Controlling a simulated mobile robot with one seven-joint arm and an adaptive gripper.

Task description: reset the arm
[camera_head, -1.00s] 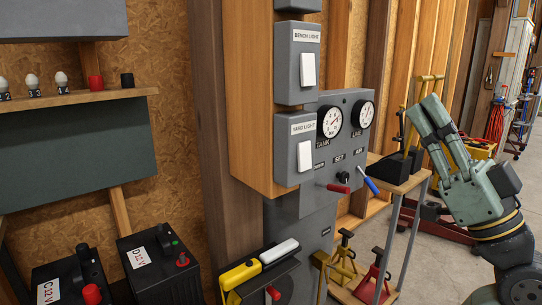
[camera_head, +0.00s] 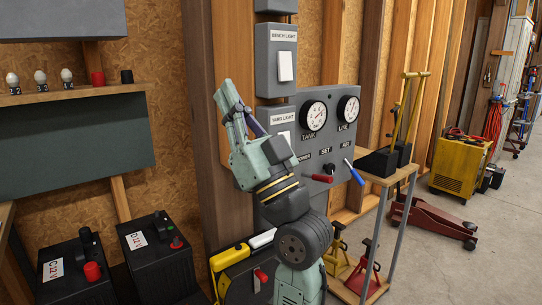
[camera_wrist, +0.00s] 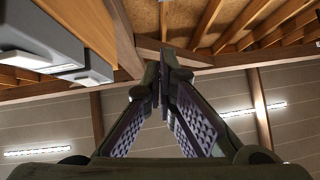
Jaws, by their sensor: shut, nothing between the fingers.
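My gripper (camera_head: 232,103) is in the middle of the head view, raised and pointing up. Its fingers are together and nothing is between them. It stands in front of the wooden post and partly covers the yard light switch box (camera_head: 277,118). In the wrist view my gripper (camera_wrist: 162,80) shows its two ridged fingers meeting at the tips, with the roof above.
The gauge panel (camera_head: 322,142), with red and blue levers, is right of my arm. The bench light switch (camera_head: 285,67) is above. Black batteries (camera_head: 152,255) stand at lower left. A yellow cabinet (camera_head: 459,166) and red floor jack (camera_head: 430,217) are at right, with open floor.

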